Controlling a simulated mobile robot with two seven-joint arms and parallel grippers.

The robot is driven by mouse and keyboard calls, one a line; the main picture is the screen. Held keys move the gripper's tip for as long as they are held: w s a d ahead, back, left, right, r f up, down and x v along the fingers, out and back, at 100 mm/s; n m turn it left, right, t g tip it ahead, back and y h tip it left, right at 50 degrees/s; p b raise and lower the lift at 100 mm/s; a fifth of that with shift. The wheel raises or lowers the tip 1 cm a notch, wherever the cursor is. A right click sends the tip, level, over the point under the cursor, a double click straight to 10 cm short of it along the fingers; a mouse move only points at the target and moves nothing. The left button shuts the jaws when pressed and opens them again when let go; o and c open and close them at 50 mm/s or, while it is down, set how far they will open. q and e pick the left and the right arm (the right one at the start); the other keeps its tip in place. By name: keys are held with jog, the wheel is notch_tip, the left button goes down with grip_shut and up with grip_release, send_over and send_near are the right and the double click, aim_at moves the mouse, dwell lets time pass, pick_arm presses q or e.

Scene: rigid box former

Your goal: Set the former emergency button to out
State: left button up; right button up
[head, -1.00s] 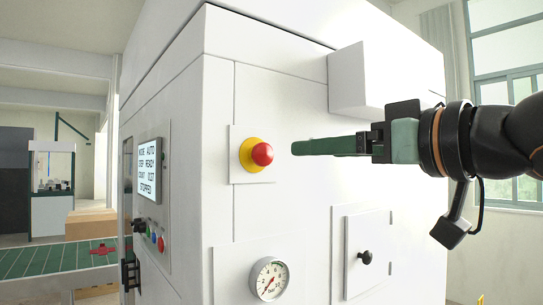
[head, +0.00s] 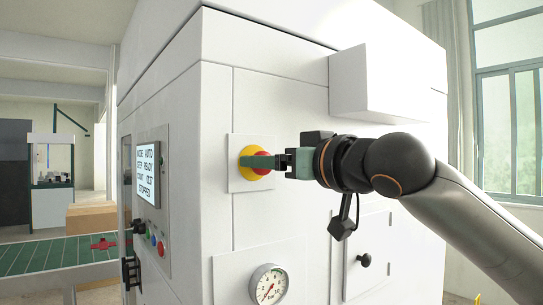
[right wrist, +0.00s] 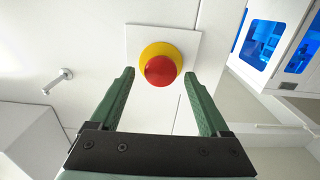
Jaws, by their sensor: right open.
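The emergency button (head: 261,171) is a red mushroom cap on a yellow collar, on a pale plate on the machine's white front. In the right wrist view, the button (right wrist: 160,70) lies between the two green fingertips. In the right wrist view, the gripper (right wrist: 160,75) shows a gap on both sides of the red cap. I cannot tell how deep the fingertips reach around it. My left gripper is not in view.
A white box (head: 375,85) juts from the front above my right arm. A pressure gauge (head: 269,286) and a small door with a black knob (head: 364,260) are below. A screen (head: 148,174) reading "STOPPED" is on the left side, near a green conveyor (head: 50,255).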

grip_shut()
dwell(0.7)
dwell(0.8)
